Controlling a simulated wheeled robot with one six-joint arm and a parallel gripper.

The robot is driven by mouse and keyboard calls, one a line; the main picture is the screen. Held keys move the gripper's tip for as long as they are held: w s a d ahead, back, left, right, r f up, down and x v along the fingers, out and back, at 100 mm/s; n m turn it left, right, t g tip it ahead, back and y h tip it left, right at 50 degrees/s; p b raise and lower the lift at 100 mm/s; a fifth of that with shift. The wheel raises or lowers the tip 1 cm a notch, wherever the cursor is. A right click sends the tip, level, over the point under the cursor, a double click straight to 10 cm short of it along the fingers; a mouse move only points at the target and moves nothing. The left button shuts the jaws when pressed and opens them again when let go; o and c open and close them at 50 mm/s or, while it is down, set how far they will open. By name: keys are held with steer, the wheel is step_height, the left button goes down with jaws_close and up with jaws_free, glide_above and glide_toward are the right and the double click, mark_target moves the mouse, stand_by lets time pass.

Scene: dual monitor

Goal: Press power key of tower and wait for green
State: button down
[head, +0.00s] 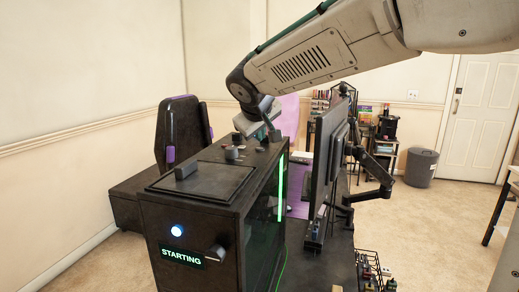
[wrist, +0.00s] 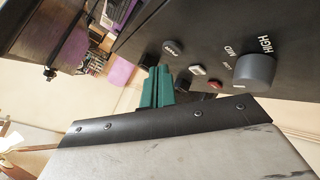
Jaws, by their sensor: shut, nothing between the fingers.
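The black tower (head: 195,215) stands in front in the head view. Its front has a lit bluish-white round light (head: 177,231), a green STARTING display (head: 182,257) and a dark handle-like part (head: 215,253). A green strip (head: 281,188) glows on its side. My gripper (head: 271,134) is at the far end of the tower's top. In the wrist view its teal fingers (wrist: 158,88) are shut and empty, close to the control panel. The panel has a dark round button (wrist: 173,48) with small unreadable lettering, a white button (wrist: 197,70) and a red one (wrist: 215,84). Contact cannot be told.
A large grey knob (wrist: 256,69) marked HIGH and MID is on the panel. Monitors (head: 325,150) on an arm stand right of the tower. A dark chair (head: 180,135) is behind left. A wire basket (head: 372,272) is at the lower right; open floor lies beyond.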

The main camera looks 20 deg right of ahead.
mark_target(260, 150)
steer(key=shift+r, duration=2.3)
steer(key=s+d+f+m+g+y, duration=0.1)
steer(key=s+f, duration=0.5)
steer(key=s, duration=0.6)
steer(key=s+d+f+m+g+y, duration=0.1)
steer(key=s+f+g, duration=0.2)
steer(key=s, duration=0.9)
steer(key=s+d+f+m+g+y, duration=0.1)
steer(key=s+f+m+g, duration=0.1)
steer(key=s+f, duration=0.7)
steer(key=s+g, duration=0.1)
steer(key=s, duration=0.3)
steer(key=shift+d+y, duration=0.2)
steer(key=shift+y, duration=0.2)
